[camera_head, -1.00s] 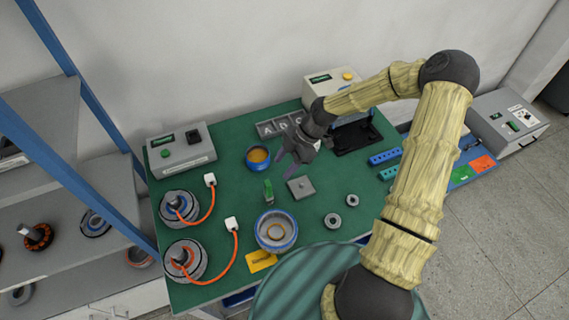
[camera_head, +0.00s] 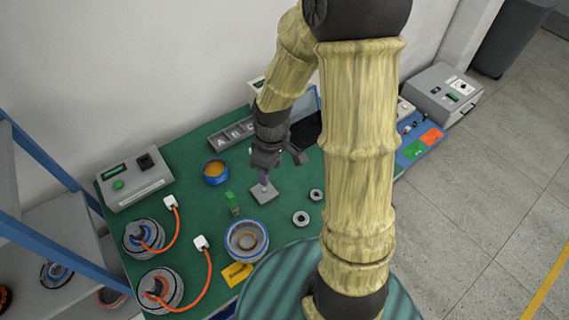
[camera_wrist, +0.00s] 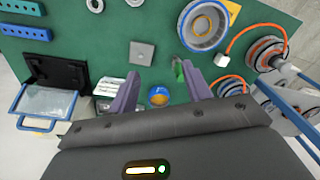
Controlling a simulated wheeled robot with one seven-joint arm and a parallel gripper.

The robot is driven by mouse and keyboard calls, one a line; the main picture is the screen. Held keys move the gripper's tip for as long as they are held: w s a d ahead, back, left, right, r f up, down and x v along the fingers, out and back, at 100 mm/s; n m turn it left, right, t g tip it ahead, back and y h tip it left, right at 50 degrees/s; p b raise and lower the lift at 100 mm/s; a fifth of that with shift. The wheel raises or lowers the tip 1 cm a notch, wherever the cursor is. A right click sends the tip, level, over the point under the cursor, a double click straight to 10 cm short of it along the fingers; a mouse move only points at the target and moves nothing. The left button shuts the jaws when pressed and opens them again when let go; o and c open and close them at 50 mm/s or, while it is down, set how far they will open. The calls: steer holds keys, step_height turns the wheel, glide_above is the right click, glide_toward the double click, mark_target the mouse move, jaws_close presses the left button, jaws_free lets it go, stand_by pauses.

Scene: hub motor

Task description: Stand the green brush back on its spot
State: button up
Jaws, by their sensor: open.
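The green brush (camera_head: 232,203) is on the green bench mat, left of a grey square plate (camera_head: 262,195) and just behind a blue-rimmed motor ring (camera_head: 246,241). It looks roughly upright, but its base is too small to judge. In the wrist view the brush (camera_wrist: 178,69) shows beside the right-hand finger, apparently beyond it. My gripper (camera_head: 264,178) hangs above the bench with its purple fingers down, overlapping the plate's back edge in the head view. In the wrist view the gripper (camera_wrist: 161,72) is open with nothing between its fingers.
A blue bowl with orange contents (camera_head: 215,172) stands behind the brush. Two small metal rings (camera_head: 301,218) lie right of the plate. Two wired motors (camera_head: 160,287) and a grey control box (camera_head: 135,178) are at left. A yellow card (camera_head: 236,274) lies in front. My arm hides the bench's right part.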

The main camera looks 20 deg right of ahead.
steer(key=s+d+r+m+t, duration=0.2)
steer(key=s+r+m, duration=0.3)
steer(key=r+m, duration=0.2)
steer(key=shift+m+t+h, duration=0.3)
steer(key=shift+m, duration=0.4)
steer(key=shift+s+r, duration=0.1)
steer(key=shift+s, duration=0.05)
steer(key=shift+c, duration=0.2)
